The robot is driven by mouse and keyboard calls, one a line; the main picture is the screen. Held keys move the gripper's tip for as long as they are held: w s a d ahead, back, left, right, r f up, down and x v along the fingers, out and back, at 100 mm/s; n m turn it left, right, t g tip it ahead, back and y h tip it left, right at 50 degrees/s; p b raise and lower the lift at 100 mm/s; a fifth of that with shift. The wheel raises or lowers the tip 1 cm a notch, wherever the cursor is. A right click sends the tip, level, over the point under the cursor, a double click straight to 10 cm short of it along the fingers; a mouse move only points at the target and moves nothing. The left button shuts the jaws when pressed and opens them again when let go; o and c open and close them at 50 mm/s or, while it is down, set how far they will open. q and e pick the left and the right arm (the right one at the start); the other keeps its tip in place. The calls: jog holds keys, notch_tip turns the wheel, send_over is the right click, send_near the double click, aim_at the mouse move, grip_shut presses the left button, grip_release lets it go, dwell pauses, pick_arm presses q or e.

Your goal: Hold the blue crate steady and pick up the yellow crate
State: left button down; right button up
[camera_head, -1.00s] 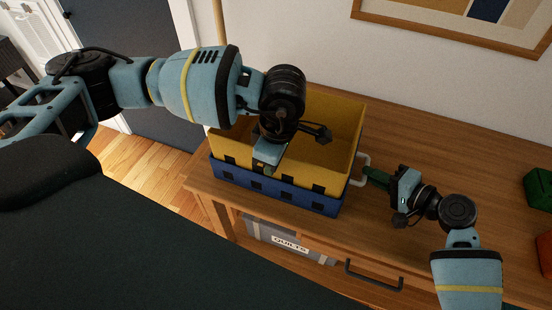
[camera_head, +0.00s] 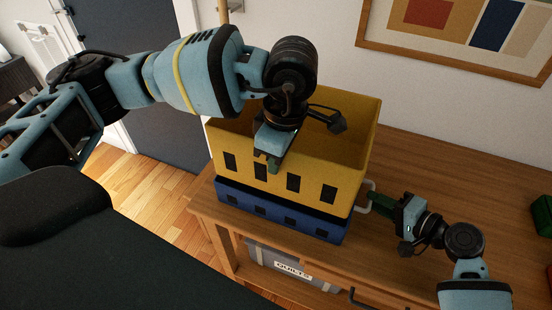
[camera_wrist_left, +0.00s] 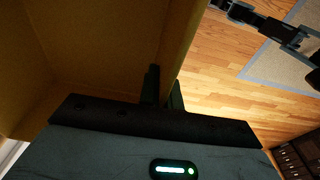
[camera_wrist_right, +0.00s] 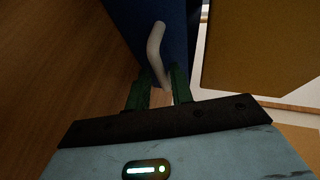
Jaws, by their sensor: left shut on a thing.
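The yellow crate (camera_head: 315,165) is open-topped with dark slots and stands high above the blue crate (camera_head: 275,218); whether its base is clear of the blue rim I cannot tell. My left gripper (camera_head: 271,160) is shut on the yellow crate's near wall, with a finger on each side in the left wrist view (camera_wrist_left: 163,90). The blue crate sits on the wooden desktop. My right gripper (camera_head: 382,201) is at the blue crate's pale side handle (camera_wrist_right: 156,50). Its fingers are on either side of the handle's lower end; whether they press on it I cannot tell.
The wooden desk (camera_head: 430,180) has free room right of the crates. A green object (camera_head: 542,213) stands at its right edge. A grey box labelled QUILTS (camera_head: 290,268) is below the top. A framed picture (camera_head: 450,35) hangs behind.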

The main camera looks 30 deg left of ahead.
jog(key=shift+o, duration=1.2)
jog(key=shift+d, duration=0.1)
jog(key=v, duration=1.2)
